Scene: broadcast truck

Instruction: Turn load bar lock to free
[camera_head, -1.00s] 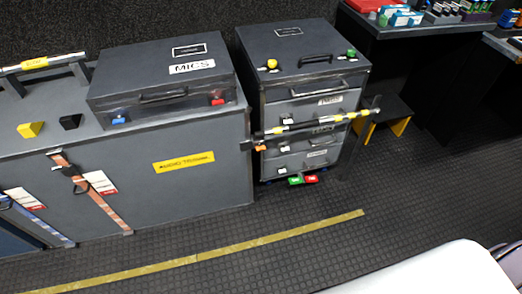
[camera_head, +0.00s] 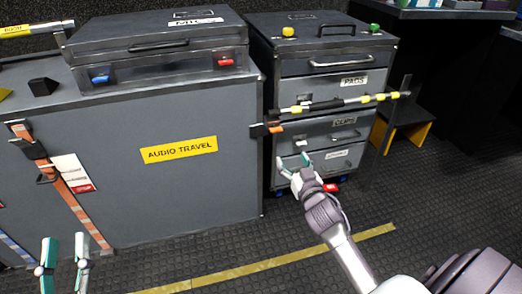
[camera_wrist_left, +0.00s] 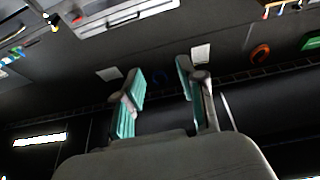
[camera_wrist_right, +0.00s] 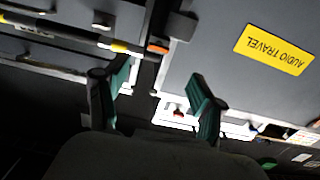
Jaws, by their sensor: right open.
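The load bar (camera_head: 340,103), with white and yellow sections, runs across the front of the drawer case. Its orange lock piece (camera_head: 275,128) sits near the left end, beside a dark bracket. The right wrist view shows the orange piece (camera_wrist_right: 158,47) and the bar (camera_wrist_right: 118,46) beyond my fingertips. My right gripper (camera_head: 292,164) is open and empty, below the lock in the head view, in front of the lower drawers. My left gripper (camera_head: 65,245) is open and empty at the lower left, away from the bar. I cannot read the lock's setting.
The grey Audio Travel trunk (camera_head: 150,185) stands left of the drawer case (camera_head: 325,65). A closed case (camera_head: 150,50) rests on it, and an orange strap (camera_head: 75,205) runs down its front. A dark step (camera_head: 405,120) stands at the right. Floor with a yellow line (camera_head: 250,262) is open in front.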

